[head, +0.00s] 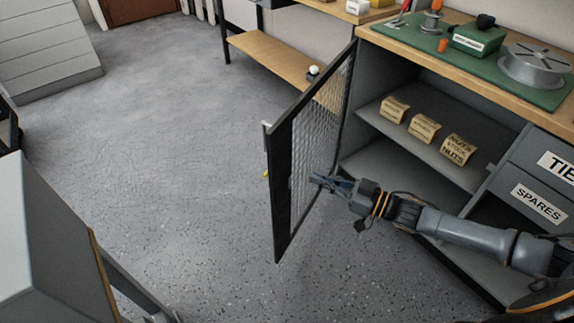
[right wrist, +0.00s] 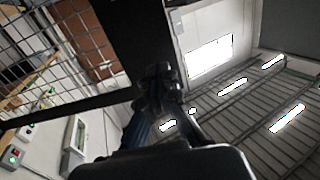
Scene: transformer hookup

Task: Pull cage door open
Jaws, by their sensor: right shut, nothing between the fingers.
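The cage door (head: 318,128), a black frame with wire mesh, stands swung out from the grey cabinet in the head view. A handle (head: 266,140) shows on its outer free edge. My right gripper (head: 318,182) is shut and empty at the inner side of the door, close to the lower part of the frame. I cannot tell whether it touches. The right wrist view shows the gripper (right wrist: 158,85) in front of the dark door frame, with the mesh (right wrist: 60,45) at upper left. My left gripper is not in view.
The cabinet's shelf (head: 440,160) holds several labelled boxes (head: 424,128). A green mat (head: 478,58) with a spool (head: 536,62) lies on the worktop. A wooden shelf (head: 270,58) stands behind the door. The floor (head: 170,130) left of the door is clear.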

